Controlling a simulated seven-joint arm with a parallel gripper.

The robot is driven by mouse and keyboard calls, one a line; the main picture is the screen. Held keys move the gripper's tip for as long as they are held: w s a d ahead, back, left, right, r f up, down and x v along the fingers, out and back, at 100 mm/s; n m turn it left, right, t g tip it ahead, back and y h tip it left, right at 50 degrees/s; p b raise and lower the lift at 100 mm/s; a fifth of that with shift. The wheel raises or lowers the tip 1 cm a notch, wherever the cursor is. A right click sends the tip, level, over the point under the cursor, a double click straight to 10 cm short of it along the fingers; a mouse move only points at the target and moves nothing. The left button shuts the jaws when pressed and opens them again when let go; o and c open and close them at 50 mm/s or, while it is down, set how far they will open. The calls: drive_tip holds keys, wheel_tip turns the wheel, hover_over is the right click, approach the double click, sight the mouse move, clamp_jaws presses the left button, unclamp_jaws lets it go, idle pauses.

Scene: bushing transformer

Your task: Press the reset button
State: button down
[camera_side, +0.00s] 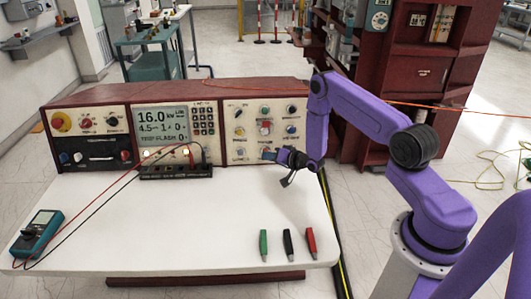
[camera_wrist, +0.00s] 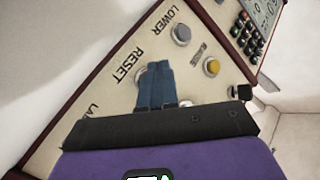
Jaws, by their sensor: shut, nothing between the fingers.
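The control panel (camera_wrist: 95,105) fills much of the wrist view, tilted, with a printed RESET label (camera_wrist: 127,62). The reset button (camera_wrist: 140,76) by this label is almost wholly hidden behind my fingers; only a pale edge shows. My gripper (camera_wrist: 155,68) is shut and empty, its blue fingertips in front of the button. I cannot tell whether they touch it. In the side view my gripper (camera_side: 268,153) is at the lower right of the panel's right-hand section (camera_side: 240,113), close to its face.
A grey button (camera_wrist: 181,35) by the LOWER label and a yellow button (camera_wrist: 211,67) are near my fingers. A meter with leads (camera_side: 38,233) and green, black and red clips (camera_side: 287,245) lie on the white table (camera_side: 180,230). The table's middle is clear.

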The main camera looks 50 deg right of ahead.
idle(0.7)
drive_tip(key=shift+w+d+f, duration=0.1)
drive_tip(key=shift+w+d, duration=0.2)
drive_tip(key=shift+w+d+f, duration=0.1)
drive_tip(key=shift+w+d, duration=0.2)
drive_tip(key=shift+d, duration=0.05)
idle(0.9)
drive_tip(key=shift+a, duration=0.1)
idle(0.3)
drive_tip(key=shift+s+a+r, duration=0.25)
drive_tip(key=shift+s+a, duration=0.25)
drive_tip(key=shift+s, duration=0.1)
drive_tip(key=shift+s+a+r, duration=0.3)
drive_tip(key=shift+s+a, duration=0.55)
drive_tip(key=shift+a, duration=0.05)
drive_tip(key=shift+s+a+r, duration=0.3)
drive_tip(key=shift+s+a, duration=0.55)
